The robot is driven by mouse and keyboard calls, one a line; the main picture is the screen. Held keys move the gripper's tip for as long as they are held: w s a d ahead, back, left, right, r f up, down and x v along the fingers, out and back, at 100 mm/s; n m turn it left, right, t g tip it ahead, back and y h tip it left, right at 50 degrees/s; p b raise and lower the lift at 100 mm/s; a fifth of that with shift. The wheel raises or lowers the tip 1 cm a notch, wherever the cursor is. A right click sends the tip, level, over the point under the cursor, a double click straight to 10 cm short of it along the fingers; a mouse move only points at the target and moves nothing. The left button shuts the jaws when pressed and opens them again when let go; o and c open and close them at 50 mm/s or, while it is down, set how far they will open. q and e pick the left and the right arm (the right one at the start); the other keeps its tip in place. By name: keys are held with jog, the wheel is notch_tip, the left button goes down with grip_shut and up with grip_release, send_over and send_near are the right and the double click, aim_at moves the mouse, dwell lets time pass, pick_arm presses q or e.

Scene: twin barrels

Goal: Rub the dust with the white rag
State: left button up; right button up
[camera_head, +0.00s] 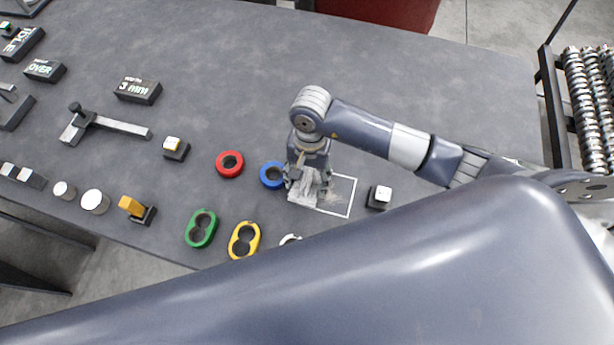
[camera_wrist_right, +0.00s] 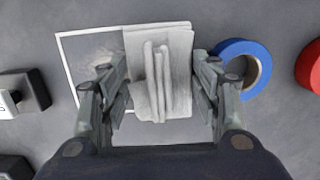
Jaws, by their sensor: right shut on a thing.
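The white rag (camera_wrist_right: 165,50) lies folded between the fingers of my right gripper (camera_wrist_right: 160,85) in the right wrist view. My right gripper (camera_head: 307,185) is shut on the rag and points down at the table. The rag (camera_head: 306,193) covers the left part of a white-outlined square (camera_head: 350,200) in the head view. A faint greyish-brown dust patch (camera_head: 337,194) shows inside the square, right of the rag. In the right wrist view the dust (camera_wrist_right: 98,52) is left of the rag. Whether the rag touches the table is hard to tell. My left gripper is not in view.
A blue ring (camera_head: 269,175) is close beside my right gripper, with a red ring (camera_head: 230,164) farther left. A small block with a white top (camera_head: 379,196) stands right of the square. Green (camera_head: 201,228) and yellow (camera_head: 244,240) double rings lie near the front edge. The table's back middle is clear.

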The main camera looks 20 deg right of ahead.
aim_at(333, 195)
jog(key=shift+f+b, duration=0.35)
jog(key=shift+f, duration=0.05)
jog(key=shift+s+d+r, duration=0.1)
jog(key=shift+s+d, duration=0.45)
jog(key=shift+d, duration=0.25)
jog(key=shift+s+d+r, duration=0.1)
jog(key=shift+s+d, duration=0.4)
jog(key=shift+d, duration=0.25)
jog(key=shift+s+d+f+b, duration=0.15)
jog(key=shift+s+d, duration=0.25)
jog(key=shift+d, duration=0.2)
jog(key=shift+s+d+b, duration=0.15)
jog(key=shift+s+d, duration=0.3)
jog(key=shift+d, duration=0.2)
jog(key=shift+s+d+f+b, duration=0.15)
jog(key=shift+s+d, duration=0.25)
jog(key=shift+d, duration=0.2)
jog(key=shift+s+d+r, duration=0.15)
jog(key=shift+s+d, duration=0.55)
jog(key=shift+d, duration=0.35)
jog(key=shift+f+b, duration=0.2)
jog(key=shift+b, duration=0.5)
jog(key=shift+w+a+b, duration=0.55)
jog(key=shift+a, duration=0.35)
jog(key=shift+w+a+r, duration=0.2)
jog(key=shift+w+a, duration=0.3)
jog(key=shift+a, duration=0.15)
